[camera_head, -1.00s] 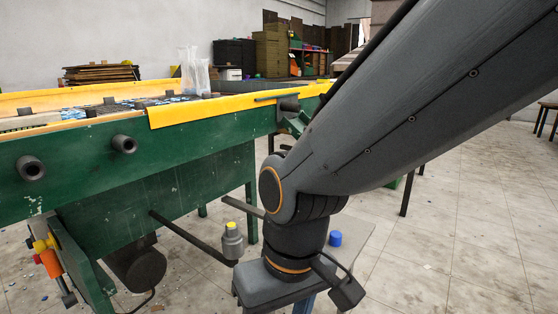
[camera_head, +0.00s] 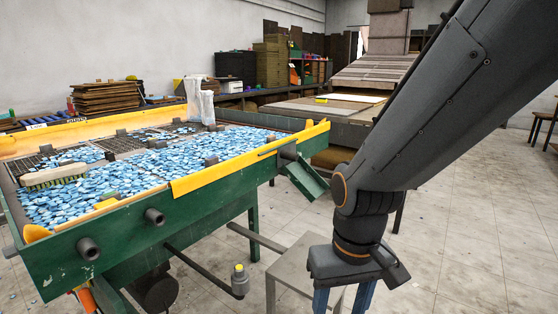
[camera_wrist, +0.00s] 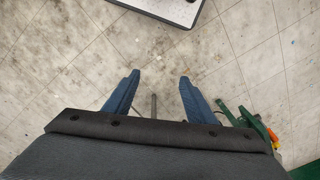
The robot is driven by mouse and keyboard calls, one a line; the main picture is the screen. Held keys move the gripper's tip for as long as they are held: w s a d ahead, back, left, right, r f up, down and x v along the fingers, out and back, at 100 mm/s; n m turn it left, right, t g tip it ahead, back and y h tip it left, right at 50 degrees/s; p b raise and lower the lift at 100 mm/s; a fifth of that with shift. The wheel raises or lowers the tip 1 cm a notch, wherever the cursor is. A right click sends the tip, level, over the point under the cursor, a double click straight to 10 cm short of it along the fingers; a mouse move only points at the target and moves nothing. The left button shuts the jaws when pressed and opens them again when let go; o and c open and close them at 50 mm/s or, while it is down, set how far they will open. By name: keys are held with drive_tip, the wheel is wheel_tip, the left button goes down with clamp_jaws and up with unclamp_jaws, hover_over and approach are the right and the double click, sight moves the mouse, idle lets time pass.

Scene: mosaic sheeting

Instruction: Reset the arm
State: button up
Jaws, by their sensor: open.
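My arm comes in from the upper right of the head view and hangs down to my gripper (camera_head: 342,300). The gripper points downward, with its two blue fingers apart and nothing seen between them. The fingertips are cut off by the bottom edge there. In the wrist view my gripper (camera_wrist: 159,78) is also open and empty, above the tiled floor (camera_wrist: 60,70). In the head view it appears in front of a small grey stool (camera_head: 300,262), whose right part it covers. A light-topped surface with a dark edge (camera_wrist: 170,8) shows beyond the fingertips in the wrist view.
A green table (camera_head: 130,232) with a yellow rim, covered in blue mosaic pieces (camera_head: 110,190), stands at left. A brush (camera_head: 55,175) and clear bags (camera_head: 198,100) are on it. A machine with a sloped bed (camera_head: 390,72) stands behind.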

drive_tip(key=s+d+r+m+p, duration=0.2)
drive_tip(key=d+r+p, duration=0.6)
drive_tip(key=r+p, duration=0.1)
drive_tip(key=shift+d+r+h+p, duration=0.3)
drive_tip(key=shift+r+p, duration=0.05)
drive_tip(key=shift+p, duration=0.55)
idle(0.4)
